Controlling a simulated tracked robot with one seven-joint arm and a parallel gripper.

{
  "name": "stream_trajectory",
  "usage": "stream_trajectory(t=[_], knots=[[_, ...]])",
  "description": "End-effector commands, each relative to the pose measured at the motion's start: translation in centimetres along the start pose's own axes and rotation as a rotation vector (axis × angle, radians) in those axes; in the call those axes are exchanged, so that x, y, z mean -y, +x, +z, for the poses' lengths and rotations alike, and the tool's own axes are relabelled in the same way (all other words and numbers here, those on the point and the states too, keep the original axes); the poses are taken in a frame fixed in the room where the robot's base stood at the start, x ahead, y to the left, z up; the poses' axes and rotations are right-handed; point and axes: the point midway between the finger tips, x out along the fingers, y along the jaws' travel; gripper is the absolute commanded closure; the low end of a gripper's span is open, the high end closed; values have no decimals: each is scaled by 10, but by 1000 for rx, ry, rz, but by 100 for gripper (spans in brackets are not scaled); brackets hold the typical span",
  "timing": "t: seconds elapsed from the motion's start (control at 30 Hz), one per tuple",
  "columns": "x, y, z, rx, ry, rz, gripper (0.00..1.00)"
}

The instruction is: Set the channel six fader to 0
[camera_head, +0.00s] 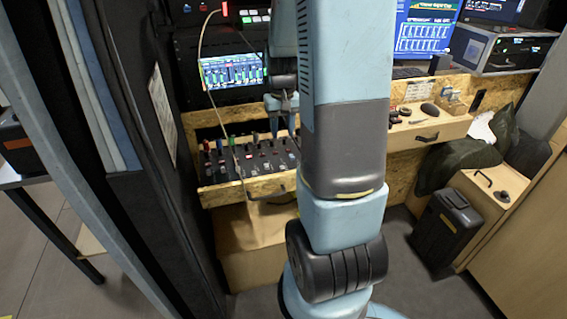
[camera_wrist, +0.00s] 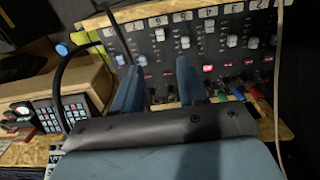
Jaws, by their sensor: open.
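The fader panel (camera_head: 262,158) is a dark mixer in a wooden drawer below a lit screen. In the wrist view its number plates run along the far edge, upside down and small. The plate that seems to read 6 (camera_wrist: 158,20) has a pale fader knob (camera_wrist: 160,34) just below it, though I cannot read the number surely. My gripper (camera_head: 281,107) is over the panel's back part. In the wrist view my gripper (camera_wrist: 158,75) is open, its two blue fingers apart, with that fader's column between them. The knob shows beyond the fingertips; I see no contact.
Other fader knobs (camera_wrist: 185,42) stand close on both sides. A thin cable (camera_head: 203,45) hangs down over the panel, and a black cable (camera_wrist: 66,72) curves left of my fingers. A button pad (camera_wrist: 75,107) lies at left. The drawer has a front handle (camera_head: 266,195).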

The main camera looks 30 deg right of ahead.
Motion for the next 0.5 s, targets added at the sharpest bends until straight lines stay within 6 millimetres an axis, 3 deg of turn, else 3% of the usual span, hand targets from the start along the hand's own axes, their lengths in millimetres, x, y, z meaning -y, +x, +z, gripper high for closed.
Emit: stream_trajectory(t=[0.5], knots=[[0, 74, 1, 6, 0, -1, 58]])
